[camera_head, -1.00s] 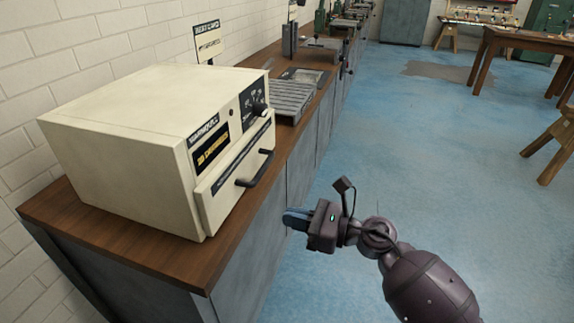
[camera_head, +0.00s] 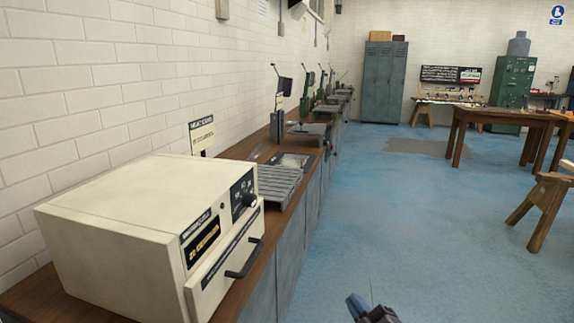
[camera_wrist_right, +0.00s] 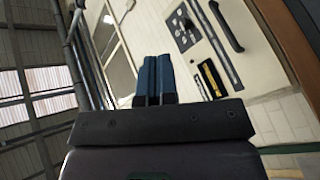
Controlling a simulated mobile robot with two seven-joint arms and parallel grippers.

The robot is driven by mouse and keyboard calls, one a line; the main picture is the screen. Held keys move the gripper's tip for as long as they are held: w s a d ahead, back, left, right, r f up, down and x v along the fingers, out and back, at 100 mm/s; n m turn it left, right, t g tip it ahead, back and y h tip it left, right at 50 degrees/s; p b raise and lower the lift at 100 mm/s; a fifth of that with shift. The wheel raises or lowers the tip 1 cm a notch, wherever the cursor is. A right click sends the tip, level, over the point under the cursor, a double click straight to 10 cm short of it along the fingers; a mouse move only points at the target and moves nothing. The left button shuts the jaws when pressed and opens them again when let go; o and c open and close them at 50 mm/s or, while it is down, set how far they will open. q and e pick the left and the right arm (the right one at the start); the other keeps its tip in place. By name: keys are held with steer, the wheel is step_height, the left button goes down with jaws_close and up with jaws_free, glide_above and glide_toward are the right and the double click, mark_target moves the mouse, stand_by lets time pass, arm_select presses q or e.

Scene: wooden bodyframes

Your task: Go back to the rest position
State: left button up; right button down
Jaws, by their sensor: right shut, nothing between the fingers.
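My right gripper (camera_head: 357,304) shows only at the bottom edge of the head view, with its blue fingertips pointing up and left. In the right wrist view its two blue fingers (camera_wrist_right: 154,80) are together, with nothing between them. It hangs over the blue floor, to the right of the counter and apart from the cream oven (camera_head: 130,225). The oven also shows in the right wrist view (camera_wrist_right: 262,65), beyond the fingers. My left gripper is in neither view.
The oven, with a black door handle (camera_head: 245,258), stands on a long wooden counter (camera_head: 262,262) along the left wall. A ribbed metal plate (camera_head: 277,184) lies behind it. Wooden tables (camera_head: 500,115) and a trestle (camera_head: 540,210) stand at the right. The floor (camera_head: 400,220) between is clear.

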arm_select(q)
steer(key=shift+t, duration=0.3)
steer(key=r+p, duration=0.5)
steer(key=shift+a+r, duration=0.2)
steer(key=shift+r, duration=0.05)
arm_select(e)
steer(key=s+d+f+m+g+h, duration=0.2)
steer(key=s+d+f+m, duration=0.2)
steer(key=s, duration=0.6)
steer(key=s+d+f+m+g+h, duration=0.2)
steer(key=s+d+f+m, duration=0.2)
steer(key=s, duration=0.6)
steer(key=s+d+f+m+g+h, duration=0.2)
steer(key=s+d+f+m+g, duration=0.1)
steer(key=s+f, duration=0.5)
steer(key=s+d+m, duration=0.1)
steer(key=s+d, duration=0.1)
steer(key=s, duration=0.1)
steer(key=shift+d+h, duration=0.15)
steer(key=shift+h, duration=0.15)
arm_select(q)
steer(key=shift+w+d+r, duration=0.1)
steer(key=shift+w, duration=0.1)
arm_select(e)
steer(key=shift+w, duration=0.1)
